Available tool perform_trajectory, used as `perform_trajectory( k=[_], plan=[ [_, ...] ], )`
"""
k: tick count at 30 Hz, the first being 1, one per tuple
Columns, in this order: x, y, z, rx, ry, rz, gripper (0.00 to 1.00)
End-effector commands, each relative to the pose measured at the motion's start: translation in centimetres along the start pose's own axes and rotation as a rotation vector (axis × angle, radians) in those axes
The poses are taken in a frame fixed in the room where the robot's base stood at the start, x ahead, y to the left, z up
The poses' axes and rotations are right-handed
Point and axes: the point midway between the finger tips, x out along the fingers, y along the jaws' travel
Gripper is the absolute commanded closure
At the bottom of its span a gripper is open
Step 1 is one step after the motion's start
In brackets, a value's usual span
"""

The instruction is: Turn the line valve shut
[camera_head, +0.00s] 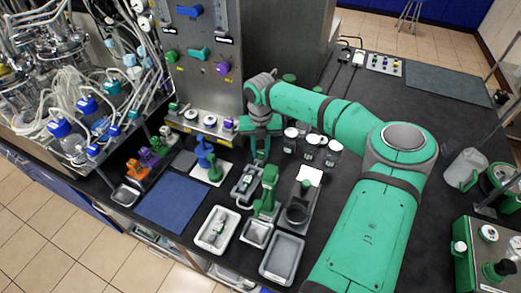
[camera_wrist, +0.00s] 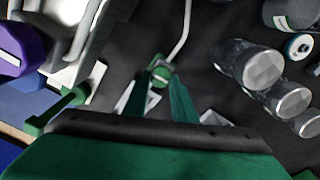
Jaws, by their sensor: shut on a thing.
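My gripper (camera_wrist: 161,74) reaches down to the black bench in the wrist view, its two green fingers closed on a small green part at the end of a pale thin tube. I take this part to be the line valve (camera_wrist: 159,82); the fingers hide its sides. How far it is turned cannot be told. In the head view my gripper (camera_head: 261,153) points down just in front of the steel cabinet, and the part in its fingers is too small to make out there.
Clear capped bottles (camera_wrist: 258,68) stand close to the right of my gripper. A purple knob (camera_wrist: 15,50) is at the left. The head view shows a steel cabinet (camera_head: 205,85), a blue mat (camera_head: 172,202), a grey tray (camera_head: 283,257) and green equipment around my gripper. The bench's right part is clearer.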

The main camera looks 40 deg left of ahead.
Motion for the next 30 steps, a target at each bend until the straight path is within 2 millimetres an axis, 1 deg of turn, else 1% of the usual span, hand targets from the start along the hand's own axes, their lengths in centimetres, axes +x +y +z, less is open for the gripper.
perform_trajectory(
  k=[1, 9, 22, 23, 24, 25, 30],
  plan=[
    [-0.06, -0.28, 0.26, 0.021, -0.007, -0.003, 0.98],
    [-0.08, -0.22, 0.33, 0.081, -0.009, -0.004, 0.98],
    [-0.11, 0.05, 0.36, 0.085, -0.008, -0.006, 0.98],
    [-0.11, 0.03, 0.36, 0.085, -0.008, -0.006, 0.71],
    [-0.11, 0.02, 0.33, 0.085, -0.007, -0.006, 0.61],
    [-0.1, 0.02, 0.31, 0.085, -0.007, -0.005, 0.57],
    [-0.06, 0.0, 0.2, 0.085, -0.005, -0.002, 0.57]
  ],
)
